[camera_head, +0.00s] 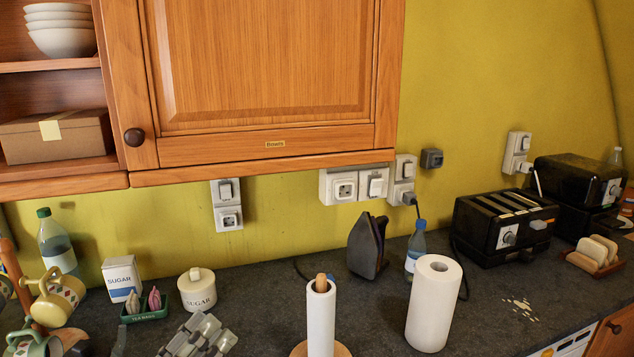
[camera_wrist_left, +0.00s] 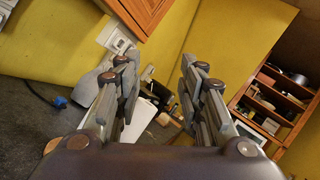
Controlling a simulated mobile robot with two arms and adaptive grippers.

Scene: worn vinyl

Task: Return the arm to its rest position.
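My left gripper (camera_head: 205,334) shows at the bottom edge of the head view, low at the left and in front of the counter. Only its grey fingers are seen there; the rest of the arm is out of frame. In the left wrist view its two fingers (camera_wrist_left: 158,70) stand well apart with nothing held between them. My right gripper is in neither view.
The dark counter (camera_head: 265,310) holds a sugar jar (camera_head: 198,291), tea bag tray (camera_head: 145,314), mugs (camera_head: 57,297), paper towel rolls (camera_head: 434,305), an iron (camera_head: 366,247) and toaster (camera_head: 503,226). A wooden cabinet (camera_head: 265,65) hangs above. Counter between the jar and towel holder is clear.

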